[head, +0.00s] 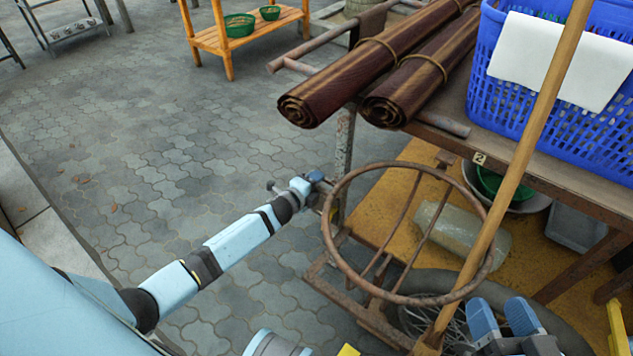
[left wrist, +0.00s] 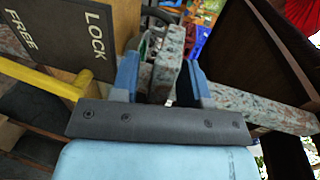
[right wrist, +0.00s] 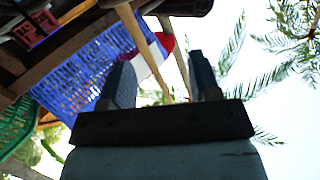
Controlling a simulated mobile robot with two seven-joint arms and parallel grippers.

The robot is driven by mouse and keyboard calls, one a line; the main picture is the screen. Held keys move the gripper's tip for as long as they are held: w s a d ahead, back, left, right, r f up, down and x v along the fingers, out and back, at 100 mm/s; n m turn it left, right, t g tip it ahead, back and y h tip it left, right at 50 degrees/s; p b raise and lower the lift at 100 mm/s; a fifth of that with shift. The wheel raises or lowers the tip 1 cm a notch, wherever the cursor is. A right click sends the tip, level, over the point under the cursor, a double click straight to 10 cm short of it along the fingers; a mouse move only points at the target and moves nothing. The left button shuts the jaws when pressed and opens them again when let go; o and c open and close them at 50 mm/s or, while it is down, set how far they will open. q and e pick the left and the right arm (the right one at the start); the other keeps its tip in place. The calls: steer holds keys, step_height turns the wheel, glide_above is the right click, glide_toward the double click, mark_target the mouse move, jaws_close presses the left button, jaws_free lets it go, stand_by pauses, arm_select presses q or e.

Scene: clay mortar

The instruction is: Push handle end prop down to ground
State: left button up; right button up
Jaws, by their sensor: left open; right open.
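A peeling, speckled metal post (head: 344,150) stands under the rack beside the rusty hoop; I cannot tell for sure that it is the prop. My left gripper (head: 321,180) is open beside the post. In the left wrist view, a speckled bar (left wrist: 168,75) lies between the open fingers (left wrist: 164,77), with another speckled bar (left wrist: 255,114) crossing behind. I cannot tell whether the fingers touch it. My right gripper (head: 502,316) is open at the lower right, near the long wooden pole (head: 530,138). Poles show between its fingers (right wrist: 162,78) in the right wrist view (right wrist: 142,42).
A rusty hoop (head: 327,232) on bars stands between my grippers. Rolled brown mats (head: 350,72) and a blue basket (head: 500,100) lie on the rack above. A LOCK/FREE sign (left wrist: 75,45) and yellow lever (left wrist: 45,83) are near my left gripper. Paving (head: 130,130) at left is clear.

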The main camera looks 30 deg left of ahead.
arm_select(q)
steer(key=p+v, duration=0.4)
steer(key=v, duration=0.9)
arm_select(e)
step_height(320, 180, up, 6)
steer(key=t, duration=0.2)
steer(key=shift+d+r+m+t, duration=0.25)
steer(key=shift+m+t, duration=0.05)
steer(key=shift+t, duration=0.1)
arm_select(q)
steer(key=shift+s, duration=0.15)
arm_select(e)
steer(key=shift+s, duration=0.1)
